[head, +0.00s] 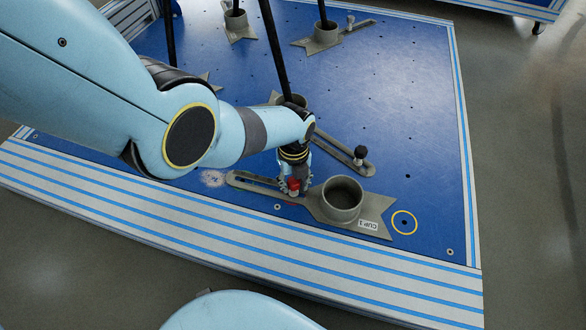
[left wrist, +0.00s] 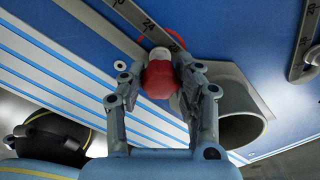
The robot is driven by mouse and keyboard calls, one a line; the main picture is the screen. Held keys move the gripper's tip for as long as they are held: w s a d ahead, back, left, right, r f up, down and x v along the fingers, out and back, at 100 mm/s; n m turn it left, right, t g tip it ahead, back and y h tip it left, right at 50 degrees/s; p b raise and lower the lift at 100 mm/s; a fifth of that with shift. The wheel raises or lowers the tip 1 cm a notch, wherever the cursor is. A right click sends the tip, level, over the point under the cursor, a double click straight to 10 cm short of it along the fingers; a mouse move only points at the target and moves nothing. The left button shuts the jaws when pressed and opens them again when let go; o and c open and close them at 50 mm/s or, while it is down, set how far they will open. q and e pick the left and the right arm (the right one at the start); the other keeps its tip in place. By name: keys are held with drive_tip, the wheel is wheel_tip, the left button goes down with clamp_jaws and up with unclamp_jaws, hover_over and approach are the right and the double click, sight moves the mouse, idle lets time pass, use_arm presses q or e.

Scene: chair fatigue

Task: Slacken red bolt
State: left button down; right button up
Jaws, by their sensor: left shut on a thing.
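In the left wrist view the red bolt (left wrist: 158,80) has a pale top and sits between the two fingers. My left gripper (head: 291,180) reaches down from above and is shut on the red bolt. Its fingers also show in the left wrist view (left wrist: 160,88), one on each side of the bolt. The bolt's lower part is partly hidden. My right gripper is not in view.
More cup brackets (head: 323,36) holding dark poles stand farther back on the blue platform (head: 420,110). A yellow ring mark (head: 404,222) is right of the cup. The platform's right side is clear.

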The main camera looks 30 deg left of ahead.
use_arm(q)
drive_tip(key=n, duration=0.4)
idle(0.4)
drive_tip(key=shift+n, duration=2)
drive_tip(key=n, duration=0.4)
drive_tip(key=c, duration=0.9)
unclamp_jaws()
